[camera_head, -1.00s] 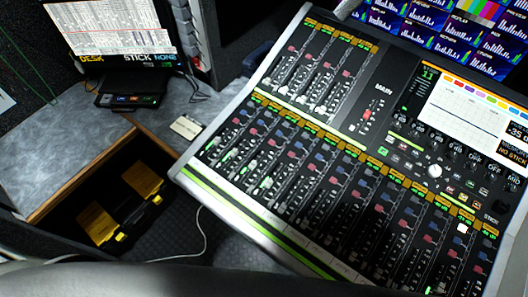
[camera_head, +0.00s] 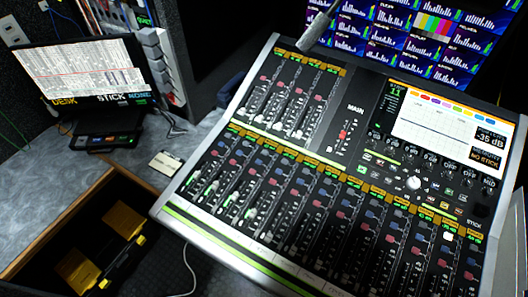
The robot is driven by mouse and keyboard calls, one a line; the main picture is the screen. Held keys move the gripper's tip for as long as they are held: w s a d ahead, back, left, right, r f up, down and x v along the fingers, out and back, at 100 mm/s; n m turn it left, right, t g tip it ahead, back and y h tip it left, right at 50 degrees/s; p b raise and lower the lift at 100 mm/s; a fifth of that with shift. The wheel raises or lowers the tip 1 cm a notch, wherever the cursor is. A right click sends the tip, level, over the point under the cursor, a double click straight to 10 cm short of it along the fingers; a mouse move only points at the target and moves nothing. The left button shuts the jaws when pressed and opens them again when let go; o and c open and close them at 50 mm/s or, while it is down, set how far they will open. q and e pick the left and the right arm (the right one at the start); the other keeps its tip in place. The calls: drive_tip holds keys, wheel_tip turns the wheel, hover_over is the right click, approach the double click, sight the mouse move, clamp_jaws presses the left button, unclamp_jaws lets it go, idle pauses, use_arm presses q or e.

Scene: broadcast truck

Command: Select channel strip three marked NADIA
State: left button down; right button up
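The mixing console (camera_head: 345,262) fills the middle and right, tilted in the picture. Its lower bank is a row of several channel strips (camera_head: 262,185) with faders, red and blue buttons and orange labels along the top. The label lettering is too small to read, so I cannot tell which strip is marked NADIA. A shorter upper bank of strips (camera_head: 292,92) sits at the back left, beside a section marked MAIN (camera_head: 343,133). The console's screen (camera_head: 436,122) is lit at the right, with "NO STICK" beside it.
A monitor (camera_head: 85,75) marked DESK, STICK and NONE stands at the back left, above a small dark box (camera_head: 100,139). A pale card (camera_head: 165,164) lies on the grey desk (camera_head: 40,180). A gooseneck microphone (camera_head: 315,30) rises behind the console.

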drive_tip(key=shift+a, duration=0.15)
clamp_jaws()
idle(1.3)
